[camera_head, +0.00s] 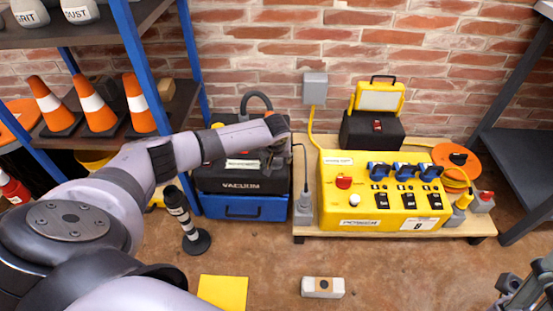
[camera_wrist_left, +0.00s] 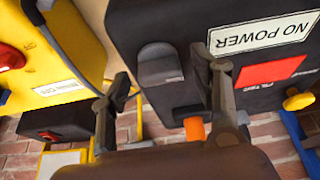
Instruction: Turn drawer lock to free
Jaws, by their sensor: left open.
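My left gripper (camera_head: 275,158) is at the right side of the black vacuum unit (camera_head: 217,178), which stands on a blue drawer box (camera_head: 225,207). In the left wrist view the left gripper (camera_wrist_left: 160,70) is open. Its fingers lie on either side of a dark grey knob-like part (camera_wrist_left: 158,62) on a black housing (camera_wrist_left: 135,20); I cannot tell whether they touch it. A "NO POWER" label (camera_wrist_left: 259,33) is on that housing. No drawer lock can be made out for certain. My right gripper (camera_head: 525,285) shows only in part at the lower right corner.
A yellow power box (camera_head: 350,212) with switches stands on a low wooden platform (camera_head: 305,229) to the right. A blue-framed shelf (camera_head: 140,75) holds cones at left.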

